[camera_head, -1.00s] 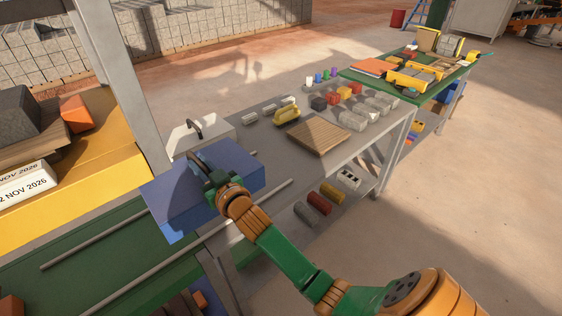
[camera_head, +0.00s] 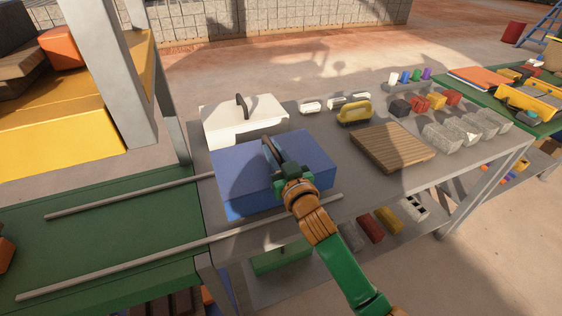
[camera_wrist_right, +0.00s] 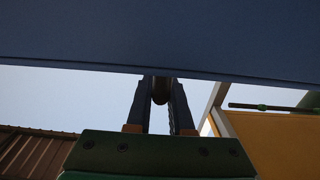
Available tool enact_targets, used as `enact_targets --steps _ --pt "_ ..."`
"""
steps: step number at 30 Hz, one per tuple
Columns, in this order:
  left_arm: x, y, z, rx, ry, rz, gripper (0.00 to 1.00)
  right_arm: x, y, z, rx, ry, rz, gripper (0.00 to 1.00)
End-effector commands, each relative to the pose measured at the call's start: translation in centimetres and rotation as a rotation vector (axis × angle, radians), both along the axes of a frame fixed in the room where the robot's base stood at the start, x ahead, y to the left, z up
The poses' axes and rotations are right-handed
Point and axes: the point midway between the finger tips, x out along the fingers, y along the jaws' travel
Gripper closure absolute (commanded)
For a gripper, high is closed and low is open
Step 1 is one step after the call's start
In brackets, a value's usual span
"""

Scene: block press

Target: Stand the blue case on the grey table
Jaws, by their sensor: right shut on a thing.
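The blue case (camera_head: 240,180) is at the left end of the grey table (camera_head: 352,186), with its broad face up and its dark handle on top. My right gripper (camera_head: 276,165) is shut on that handle. In the right wrist view the fingers (camera_wrist_right: 160,98) close around the dark handle, and the case (camera_wrist_right: 160,40) fills the top of the picture. I cannot tell whether the case's underside touches the table or hangs just above it. My left gripper is not in view.
A white case (camera_head: 245,120) with a dark handle stands close behind the blue case. Two grey rails (camera_head: 130,197) run from the green surface on the left.

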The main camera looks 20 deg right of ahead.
Motion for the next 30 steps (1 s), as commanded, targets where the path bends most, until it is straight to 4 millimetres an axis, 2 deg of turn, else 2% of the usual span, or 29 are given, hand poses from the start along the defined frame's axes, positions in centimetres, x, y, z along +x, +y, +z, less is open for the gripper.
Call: enact_targets --steps 1,2,8,9,12,20,23,26,30 --pt "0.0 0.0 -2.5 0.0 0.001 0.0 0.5 -0.3 0.2 -2.4 0.0 -0.001 0.001 1.0" --pt "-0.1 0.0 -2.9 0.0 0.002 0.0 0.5 -0.5 0.3 -2.8 0.0 0.0 0.0 1.0" --pt "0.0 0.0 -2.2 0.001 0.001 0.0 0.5 -0.6 0.4 -2.1 0.0 0.002 -0.002 1.0" --pt "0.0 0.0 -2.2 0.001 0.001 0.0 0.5 -0.6 0.4 -2.2 0.001 0.005 -0.002 0.72" --pt "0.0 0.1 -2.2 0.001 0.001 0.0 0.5 -0.6 0.4 -2.2 0.0 0.004 -0.002 0.5" --pt "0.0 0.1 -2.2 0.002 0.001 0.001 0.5 -0.7 0.4 -2.2 0.0 0.003 -0.002 0.5" --pt "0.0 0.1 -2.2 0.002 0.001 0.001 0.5 -1.4 0.3 -2.3 0.001 0.004 -0.001 0.5" --pt "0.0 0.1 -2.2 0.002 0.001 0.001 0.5 -3.2 0.3 -2.3 0.001 0.004 -0.001 0.5" --pt "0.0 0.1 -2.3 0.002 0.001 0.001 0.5 -6.8 0.1 -2.3 0.001 0.005 -0.002 0.5"
